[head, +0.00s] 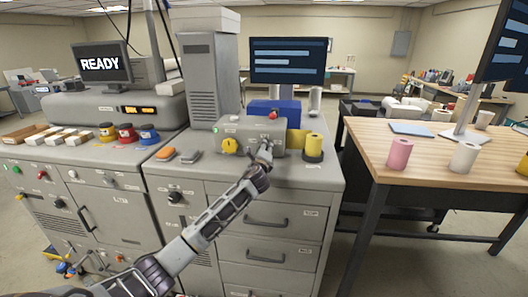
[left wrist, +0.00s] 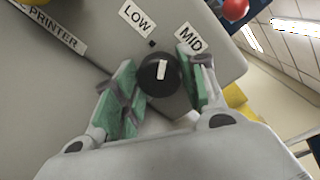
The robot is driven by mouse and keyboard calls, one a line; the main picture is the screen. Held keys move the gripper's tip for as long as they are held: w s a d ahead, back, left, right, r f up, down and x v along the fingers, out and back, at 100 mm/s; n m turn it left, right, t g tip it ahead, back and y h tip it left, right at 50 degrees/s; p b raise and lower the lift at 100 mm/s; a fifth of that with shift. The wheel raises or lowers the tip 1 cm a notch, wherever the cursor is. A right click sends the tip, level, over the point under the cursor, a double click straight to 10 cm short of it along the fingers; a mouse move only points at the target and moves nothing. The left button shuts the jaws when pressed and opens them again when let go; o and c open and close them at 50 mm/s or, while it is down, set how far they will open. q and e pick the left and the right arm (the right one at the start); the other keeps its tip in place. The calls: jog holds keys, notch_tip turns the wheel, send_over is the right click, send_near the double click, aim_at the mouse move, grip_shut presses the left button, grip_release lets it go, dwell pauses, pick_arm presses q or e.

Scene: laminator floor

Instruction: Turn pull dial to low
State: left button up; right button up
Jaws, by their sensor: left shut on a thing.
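The pull dial (left wrist: 160,75) is a round black knob with a white pointer bar on a grey panel, in the left wrist view. The bar points roughly up in the picture, between the LOW label (left wrist: 137,17) and the MID label (left wrist: 190,39). My left gripper (left wrist: 158,84) has its green-padded fingers on either side of the dial and is shut on it. In the head view my left gripper (head: 264,152) is at the right front of the grey machine box (head: 232,127) and hides the dial. My right gripper is not in view.
A yellow knob (head: 229,146) is on the box's front, left of my gripper. A yellow roll (head: 314,147) stands close on the right. A red button (head: 273,115) is above. An orange item (head: 166,154) lies on the grey counter at left.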

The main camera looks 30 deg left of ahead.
pick_arm(q)
jog(key=n, duration=0.5)
dwell(0.4)
jog(key=o, duration=1)
jog(key=shift+a, duration=0.1)
jog(key=shift+o, duration=0.2)
jog(key=shift+s, duration=0.15)
jog(key=v, duration=1.1)
jog(key=shift+s, duration=0.4)
